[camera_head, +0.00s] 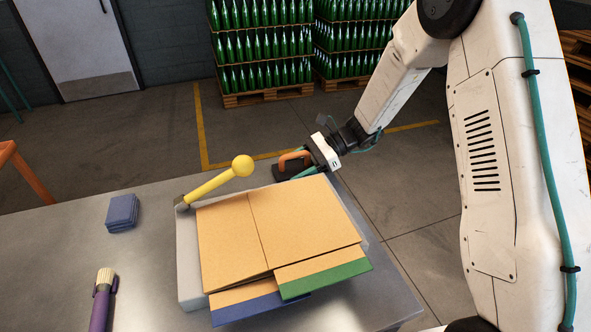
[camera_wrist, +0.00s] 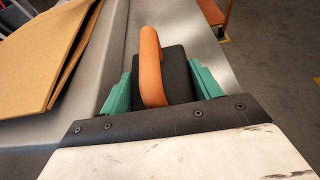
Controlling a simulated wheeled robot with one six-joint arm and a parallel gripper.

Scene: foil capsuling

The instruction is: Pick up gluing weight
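The gluing weight, a black block with an orange handle, sits at the far right corner of the metal table in the head view; its handle (camera_head: 291,157) rises above the block. In the wrist view the orange handle (camera_wrist: 150,68) stands in front of the black block (camera_wrist: 178,72). My gripper (camera_head: 303,165) is at the weight, coming from the right. Its green fingers are wide apart in the wrist view (camera_wrist: 162,80), one on each side of the handle, with visible space on the right of the handle. Contact with the block is unclear.
Cardboard sheets (camera_head: 275,228) with blue and green edges lie on a grey base beside a yellow ball-ended lever (camera_head: 220,182). Blue pads (camera_head: 122,212) and a purple-handled brush (camera_head: 103,300) lie on the left. Bottle pallets (camera_head: 265,98) stand behind on the floor.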

